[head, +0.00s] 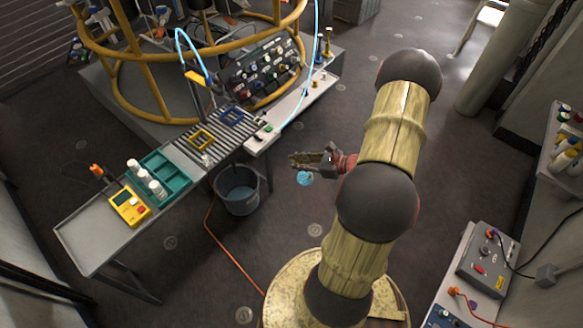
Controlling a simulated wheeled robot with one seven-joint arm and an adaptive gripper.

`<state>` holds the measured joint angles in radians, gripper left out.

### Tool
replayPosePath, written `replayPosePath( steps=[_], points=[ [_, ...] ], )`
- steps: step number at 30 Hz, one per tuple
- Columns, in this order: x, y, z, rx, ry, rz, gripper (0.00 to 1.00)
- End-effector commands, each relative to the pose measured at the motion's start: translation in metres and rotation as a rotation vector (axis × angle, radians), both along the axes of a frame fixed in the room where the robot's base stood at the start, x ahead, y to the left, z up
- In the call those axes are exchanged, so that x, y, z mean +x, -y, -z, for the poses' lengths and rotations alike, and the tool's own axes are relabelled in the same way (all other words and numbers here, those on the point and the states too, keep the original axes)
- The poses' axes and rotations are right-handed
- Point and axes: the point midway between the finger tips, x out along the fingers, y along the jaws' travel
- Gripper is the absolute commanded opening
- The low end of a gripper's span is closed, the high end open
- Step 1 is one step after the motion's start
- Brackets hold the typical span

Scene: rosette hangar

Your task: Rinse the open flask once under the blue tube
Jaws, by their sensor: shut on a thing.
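My gripper (294,161) is in the middle of the head view, right of the bench and above the floor. It is shut on a small rounded light-blue thing (305,178) that hangs just below the fingers. This looks like the flask, but it is too small to tell its mouth or contents. The blue tube (184,36) arches over the bench's slatted drain, its end pointing down near a yellow clamp. Another length of blue tube (315,50) runs down at the right. The gripper is apart from the tube's end, to its lower right.
A green rack (178,184) with white bottles and a yellow meter (128,207) stand left. A dark bucket (237,205) is below. Yellow pipe rings (130,113) stand behind the bench.

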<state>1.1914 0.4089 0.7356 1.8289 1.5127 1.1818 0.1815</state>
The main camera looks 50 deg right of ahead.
Motion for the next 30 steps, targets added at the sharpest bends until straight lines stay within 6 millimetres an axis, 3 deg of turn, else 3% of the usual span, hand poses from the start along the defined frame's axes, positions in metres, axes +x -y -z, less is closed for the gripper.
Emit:
replayPosePath(
  steps=[7,10,15,24,30],
  points=[
    [0.027,-0.013,0.001,0.003,0.000,-0.003,0.00],
    [0.027,-0.024,0.000,0.000,0.000,-0.001,0.00],
    [0.012,-0.038,-0.002,0.002,-0.001,0.002,0.00],
    [-0.013,-0.014,-0.001,-0.001,0.000,0.003,0.00],
    [0.005,0.002,0.000,-0.001,0.000,-0.003,0.00]
  ],
)
